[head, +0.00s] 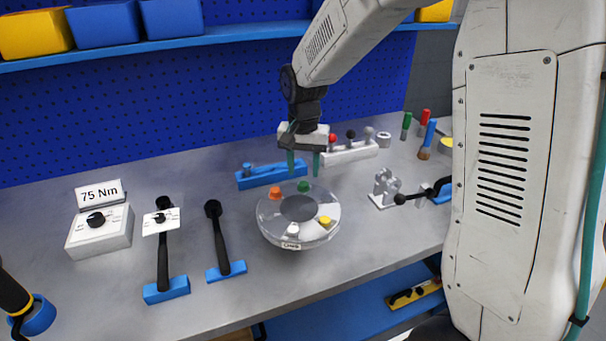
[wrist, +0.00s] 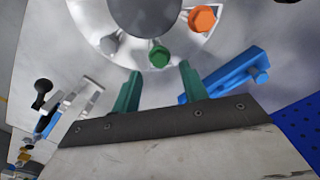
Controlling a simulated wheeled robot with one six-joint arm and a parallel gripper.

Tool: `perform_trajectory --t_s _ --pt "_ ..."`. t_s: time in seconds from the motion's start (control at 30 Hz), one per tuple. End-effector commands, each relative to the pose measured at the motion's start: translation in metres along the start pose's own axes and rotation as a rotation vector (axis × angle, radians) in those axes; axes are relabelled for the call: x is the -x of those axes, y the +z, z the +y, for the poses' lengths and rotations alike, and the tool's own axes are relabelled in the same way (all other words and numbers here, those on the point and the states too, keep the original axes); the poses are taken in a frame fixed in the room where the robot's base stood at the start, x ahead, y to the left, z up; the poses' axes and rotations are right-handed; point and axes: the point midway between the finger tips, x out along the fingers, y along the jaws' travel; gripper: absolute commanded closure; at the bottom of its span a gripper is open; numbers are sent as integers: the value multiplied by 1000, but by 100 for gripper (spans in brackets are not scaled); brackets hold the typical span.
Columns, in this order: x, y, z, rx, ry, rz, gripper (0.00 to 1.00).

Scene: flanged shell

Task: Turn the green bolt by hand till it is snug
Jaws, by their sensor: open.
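The green bolt (head: 303,186) sits in the rim of the round grey flanged shell (head: 270,222), on its far side. In the wrist view the green bolt (wrist: 159,55) shows its hex head just beyond and between my fingertips. My gripper (head: 303,172) is open, its two green fingers pointing down above the far rim. In the wrist view my gripper (wrist: 161,75) has nothing between its fingers. Whether the fingertips reach down beside the bolt head is not clear. An orange bolt (head: 275,193), a yellow bolt (head: 325,221) and a pale bolt (head: 293,229) also sit in the flange.
A blue holder (head: 258,177) lies close behind the shell, and a white rack (head: 350,153) with knobs stands behind right. A metal fixture (head: 385,190) is to the right. Two black-handled wrenches (head: 219,240) (head: 163,262) and a 75 Nm box (head: 100,230) stand left.

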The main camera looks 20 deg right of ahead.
Motion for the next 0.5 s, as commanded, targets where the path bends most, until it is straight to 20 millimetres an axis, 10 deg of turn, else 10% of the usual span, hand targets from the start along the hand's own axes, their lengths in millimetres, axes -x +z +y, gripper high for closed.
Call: perform_trajectory --t_s 0.5 --pt "47 0 0 0 -1 1 56"
